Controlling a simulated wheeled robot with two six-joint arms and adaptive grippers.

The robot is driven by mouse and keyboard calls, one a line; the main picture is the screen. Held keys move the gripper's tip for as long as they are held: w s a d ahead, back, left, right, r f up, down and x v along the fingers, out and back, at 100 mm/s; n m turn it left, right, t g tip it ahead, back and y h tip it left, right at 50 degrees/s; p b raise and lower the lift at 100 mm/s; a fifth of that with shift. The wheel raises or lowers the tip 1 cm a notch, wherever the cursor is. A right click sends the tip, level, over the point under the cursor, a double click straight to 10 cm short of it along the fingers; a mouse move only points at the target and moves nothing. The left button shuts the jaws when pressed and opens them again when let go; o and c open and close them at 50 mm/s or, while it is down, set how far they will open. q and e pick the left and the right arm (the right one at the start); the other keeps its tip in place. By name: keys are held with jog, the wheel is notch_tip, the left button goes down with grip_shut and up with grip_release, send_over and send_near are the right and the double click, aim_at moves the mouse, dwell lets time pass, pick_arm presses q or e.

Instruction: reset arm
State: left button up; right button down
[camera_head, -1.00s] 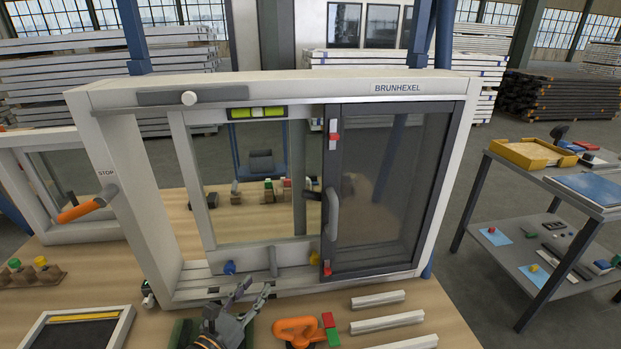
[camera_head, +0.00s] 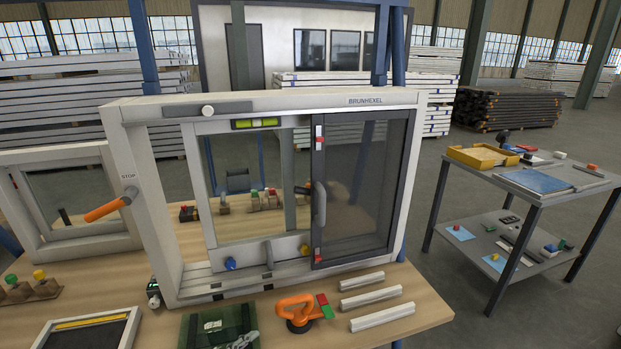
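No object is named in the task. Neither of my grippers shows clearly in the head view. A small pale grey piece lies at the bottom edge, over or in a dark green box (camera_head: 190,328); I cannot tell whether it is a loose part or a fingertip. The large white window frame (camera_head: 142,195) stands upright on the wooden workbench (camera_head: 420,300). Its dark-framed sliding panel (camera_head: 362,190) covers the right side, and its left part is open. The orange-gripped lever (camera_head: 103,209) at its left, beside the word STOP, points down to the left.
An orange suction lifter (camera_head: 297,312) with red and green pieces lies before the frame, beside several white strips (camera_head: 362,282). A small dark-panelled frame (camera_head: 88,332) lies at the lower left. A grey two-shelf cart (camera_head: 520,178) stands right, past open floor.

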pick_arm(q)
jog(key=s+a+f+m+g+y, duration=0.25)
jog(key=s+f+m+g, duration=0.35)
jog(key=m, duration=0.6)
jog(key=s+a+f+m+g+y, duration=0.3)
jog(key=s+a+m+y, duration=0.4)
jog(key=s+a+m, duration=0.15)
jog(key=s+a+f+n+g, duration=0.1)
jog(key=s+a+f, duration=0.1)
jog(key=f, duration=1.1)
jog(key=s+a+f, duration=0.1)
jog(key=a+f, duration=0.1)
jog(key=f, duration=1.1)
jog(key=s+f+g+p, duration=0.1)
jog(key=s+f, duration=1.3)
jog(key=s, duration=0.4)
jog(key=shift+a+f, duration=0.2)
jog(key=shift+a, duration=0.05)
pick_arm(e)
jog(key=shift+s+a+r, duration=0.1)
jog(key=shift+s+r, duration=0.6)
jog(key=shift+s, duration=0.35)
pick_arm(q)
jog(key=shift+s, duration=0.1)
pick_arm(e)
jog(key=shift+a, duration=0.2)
